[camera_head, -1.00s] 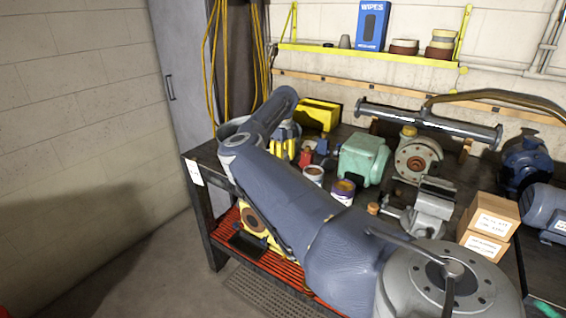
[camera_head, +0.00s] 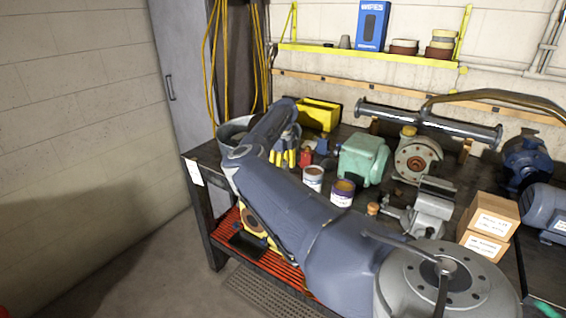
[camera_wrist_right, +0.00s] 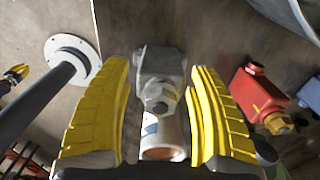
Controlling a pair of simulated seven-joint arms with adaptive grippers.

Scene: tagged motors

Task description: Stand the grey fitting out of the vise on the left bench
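The grey fitting (camera_wrist_right: 160,62) shows in the right wrist view, a blocky grey body with a hex nut and a tan round end. It lies between the two yellow fingers of my right gripper (camera_wrist_right: 163,68), with gaps at its sides. In the head view my right gripper (camera_head: 285,160) is low over the left end of the bench (camera_head: 208,158), fingers pointing down and open. The fitting cannot be made out there. The grey vise (camera_head: 432,212) stands at the bench's front right; I make out no fitting in its jaws. My left gripper is not in view.
A red part (camera_head: 305,157), two open cans (camera_head: 313,178) and a green housing (camera_head: 362,160) stand right of my right gripper. A yellow bin (camera_head: 318,115) is behind it. Two cardboard boxes (camera_head: 484,240) stand right of the vise. My right arm crosses the bench front.

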